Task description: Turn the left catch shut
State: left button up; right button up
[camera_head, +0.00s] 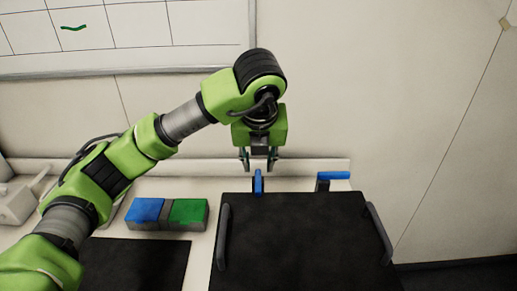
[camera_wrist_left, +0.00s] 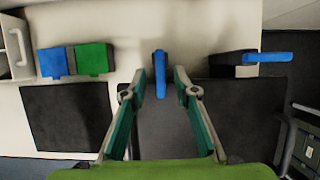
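The left catch (camera_head: 258,183) is a narrow blue lever at the back edge of a black box (camera_head: 300,245). It points from the back edge towards the front. The right catch (camera_head: 340,175) is a blue lever lying sideways, pointing right, on a dark block. My left gripper (camera_head: 258,166) is just above and behind the left catch, fingers pointing down. In the left wrist view its two fingers (camera_wrist_left: 160,74) are spread, with the left catch (camera_wrist_left: 160,66) showing in the gap; I see no contact. My right gripper is not in view.
A blue block (camera_head: 145,211) and a green block (camera_head: 188,212) sit left of the box. A dark mat (camera_head: 140,265) lies in front of them. The box has grey side handles (camera_head: 223,238). A wall with a whiteboard (camera_head: 210,25) rises behind the table.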

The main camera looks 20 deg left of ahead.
aim_at(258, 189)
pick_arm(q)
jog(key=v, duration=0.7)
